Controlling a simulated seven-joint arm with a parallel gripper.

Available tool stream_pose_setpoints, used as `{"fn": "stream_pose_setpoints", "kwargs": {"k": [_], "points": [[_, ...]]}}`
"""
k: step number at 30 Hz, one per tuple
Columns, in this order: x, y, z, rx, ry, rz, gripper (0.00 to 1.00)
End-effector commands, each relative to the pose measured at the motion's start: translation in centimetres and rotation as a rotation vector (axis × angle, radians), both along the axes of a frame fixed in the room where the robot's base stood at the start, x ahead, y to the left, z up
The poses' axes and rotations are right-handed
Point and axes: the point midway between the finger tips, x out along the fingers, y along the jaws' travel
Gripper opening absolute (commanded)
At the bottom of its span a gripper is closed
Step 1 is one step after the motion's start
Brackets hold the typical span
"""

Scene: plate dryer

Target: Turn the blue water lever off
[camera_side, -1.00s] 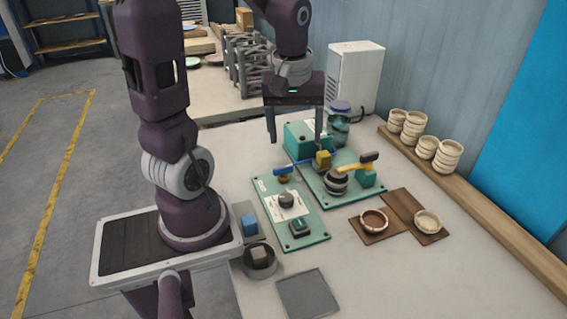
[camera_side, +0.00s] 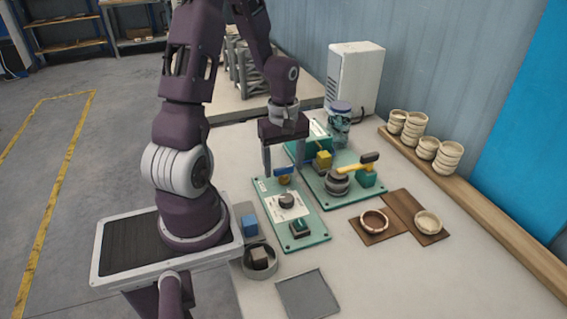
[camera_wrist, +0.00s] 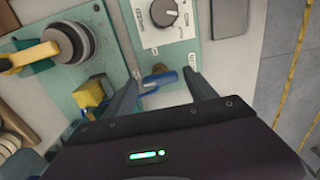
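The blue water lever (camera_side: 284,171) shows at the back end of the narrow green panel, partly hidden by my gripper in the side view. In the wrist view, my gripper (camera_wrist: 160,79) is open and the fingers look apart from the lever. Whether a finger touches it I cannot tell.
The narrow green panel (camera_side: 313,224) carries a grey knob (camera_side: 287,201). To its right, a second green board holds a yellow lever (camera_side: 354,167), a yellow block (camera_side: 323,160) and a round dark part (camera_side: 337,182). A jar (camera_side: 339,124) stands behind.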

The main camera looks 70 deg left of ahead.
Motion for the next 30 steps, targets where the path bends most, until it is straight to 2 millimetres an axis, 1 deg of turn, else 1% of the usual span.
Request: {"fn": "stream_pose_setpoints", "kwargs": {"k": [1, 5, 6, 7, 8, 14, 20, 30], "points": [[0.01, 0.0, 0.01, 0.0, 0.0, 0.0, 0.53], [0.0, 0.0, 0.03, 0.0, 0.0, 0.0, 0.28], [0.0, 0.0, 0.03, 0.0, 0.0, 0.0, 0.2], [0.0, 0.0, 0.03, 0.0, 0.0, -0.001, 0.14], [0.0, 0.0, 0.03, 0.0, 0.0, -0.001, 0.1], [0.0, 0.0, 0.05, 0.0, 0.0, -0.019, 0.1], [0.01, 0.0, 0.07, 0.001, 0.0, -0.105, 0.1], [0.02, -0.01, 0.08, 0.001, 0.0, -0.403, 0.1]]}}
